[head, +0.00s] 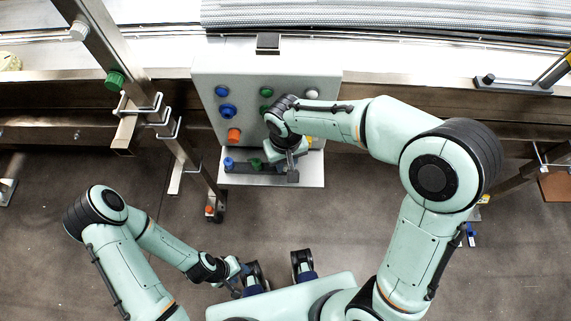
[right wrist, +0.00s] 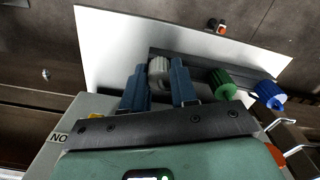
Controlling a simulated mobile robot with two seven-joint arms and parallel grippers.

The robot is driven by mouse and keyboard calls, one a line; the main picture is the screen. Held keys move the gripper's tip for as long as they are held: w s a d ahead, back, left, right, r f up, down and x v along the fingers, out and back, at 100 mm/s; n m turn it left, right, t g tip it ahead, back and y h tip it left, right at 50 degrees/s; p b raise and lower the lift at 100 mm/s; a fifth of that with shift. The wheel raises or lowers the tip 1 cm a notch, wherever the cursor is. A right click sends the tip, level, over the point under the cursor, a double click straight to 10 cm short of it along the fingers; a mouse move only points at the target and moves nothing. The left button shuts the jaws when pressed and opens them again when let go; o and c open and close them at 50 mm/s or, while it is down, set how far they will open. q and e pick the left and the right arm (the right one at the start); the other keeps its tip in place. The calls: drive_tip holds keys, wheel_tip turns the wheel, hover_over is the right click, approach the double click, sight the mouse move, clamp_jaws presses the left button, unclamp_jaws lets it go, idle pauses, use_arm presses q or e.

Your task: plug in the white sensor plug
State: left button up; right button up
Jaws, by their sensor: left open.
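The white sensor plug (right wrist: 158,72) is a ribbed grey-white knob in the right wrist view, in line with a green plug (right wrist: 222,83) and a blue plug (right wrist: 268,95) at a dark holder bar (right wrist: 205,66). My right gripper (right wrist: 158,84) has one finger close against each side of the white plug, with no clear gap. In the head view my right gripper (head: 291,174) is over the right part of the shelf and hides the white plug. My left gripper (head: 241,279) is open and empty, low in the picture and away from the panel.
A grey panel (head: 335,85) stands behind the shelf (head: 311,178), with blue, orange, green and white round fittings. A steel post (head: 110,50) with hooks is to its left. The conveyor (head: 400,15) runs along the back. Floor is free in front of the shelf.

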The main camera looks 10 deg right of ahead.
clamp_jaws()
drive_tip(key=shift+r+p, duration=1.5)
drive_tip(key=shift+r, duration=0.65)
use_arm(q)
drive_tip(key=r, duration=0.1)
drive_tip(key=w+r, duration=0.1)
drive_tip(key=r, duration=0.1)
drive_tip(key=shift+w, duration=0.15)
use_arm(e)
drive_tip(key=shift+f, duration=0.1)
use_arm(q)
drive_tip(key=shift+s+d, duration=0.1)
drive_tip(key=shift+s, duration=0.1)
use_arm(e)
drive_tip(key=shift+s+d, duration=0.1)
